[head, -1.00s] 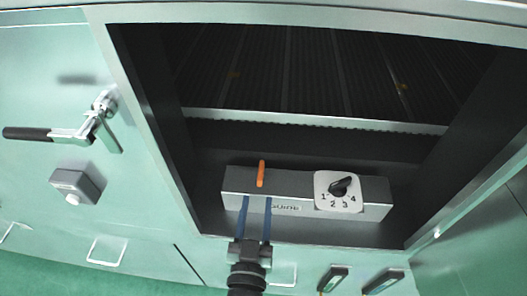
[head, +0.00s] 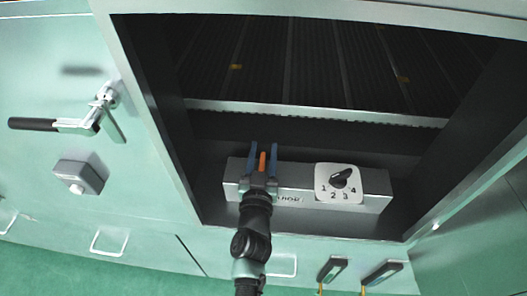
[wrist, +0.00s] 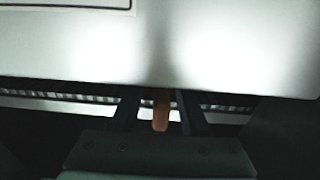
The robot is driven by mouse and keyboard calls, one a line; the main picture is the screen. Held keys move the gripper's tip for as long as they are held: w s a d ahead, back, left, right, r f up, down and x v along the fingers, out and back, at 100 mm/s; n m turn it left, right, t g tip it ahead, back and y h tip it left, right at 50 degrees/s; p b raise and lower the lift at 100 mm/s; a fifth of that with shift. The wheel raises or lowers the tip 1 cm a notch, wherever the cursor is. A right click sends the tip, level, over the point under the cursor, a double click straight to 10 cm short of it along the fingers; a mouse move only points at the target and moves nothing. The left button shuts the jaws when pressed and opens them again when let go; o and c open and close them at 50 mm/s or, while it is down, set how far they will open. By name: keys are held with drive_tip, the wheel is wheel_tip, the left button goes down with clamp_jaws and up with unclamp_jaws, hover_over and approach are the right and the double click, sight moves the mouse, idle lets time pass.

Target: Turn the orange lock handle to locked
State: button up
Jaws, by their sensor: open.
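The orange lock handle (head: 262,161) stands upright on the left part of a grey box inside the dark opening. My gripper (head: 263,150) is open, with one blue finger on each side of the handle. In the wrist view the handle (wrist: 160,112) shows between the two dark fingers (wrist: 160,108), with a narrow gap to each. I cannot tell whether either finger touches it. The handle's lower end is hidden behind my gripper in the head view.
The grey box (head: 301,178) carries a white dial plate (head: 325,195) marked 1 to 4, right of my gripper. A black-gripped lever (head: 33,124) and a grey button box (head: 80,176) are on the green wall at left. The opening's frame (head: 160,140) surrounds the box.

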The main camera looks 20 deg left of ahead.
drive_tip(key=shift+c, duration=0.2)
clamp_jaws()
drive_tip(key=h+p, duration=0.1)
drive_tip(key=p, duration=0.2)
drive_tip(key=shift+r+m, duration=0.3)
drive_tip(key=shift+r, duration=0.05)
drive_tip(key=m+h+p, duration=0.1)
drive_tip(key=h+p, duration=0.1)
drive_tip(key=p, duration=0.2)
drive_tip(key=shift+d+t, duration=0.15)
drive_tip(key=shift+t, duration=0.15)
drive_tip(key=m+h, duration=0.1)
drive_tip(key=h+p, duration=0.1)
drive_tip(key=m+h+p, duration=0.1)
drive_tip(key=shift+d+f+m+h, duration=0.25)
drive_tip(key=shift+f+m+h, duration=0.05)
drive_tip(key=m+h, duration=0.1)
drive_tip(key=h, duration=0.1)
drive_tip(key=shift+d+f+m+h, duration=0.1)
drive_tip(key=shift+d+m+h, duration=0.15)
drive_tip(key=shift+m+h, duration=0.15)
drive_tip(key=shift+d+m+g+h+b, duration=0.25)
drive_tip(key=shift+m+g+h+b, duration=0.35)
drive_tip(key=shift+h, duration=0.4)
drive_tip(key=shift+d, duration=0.1)
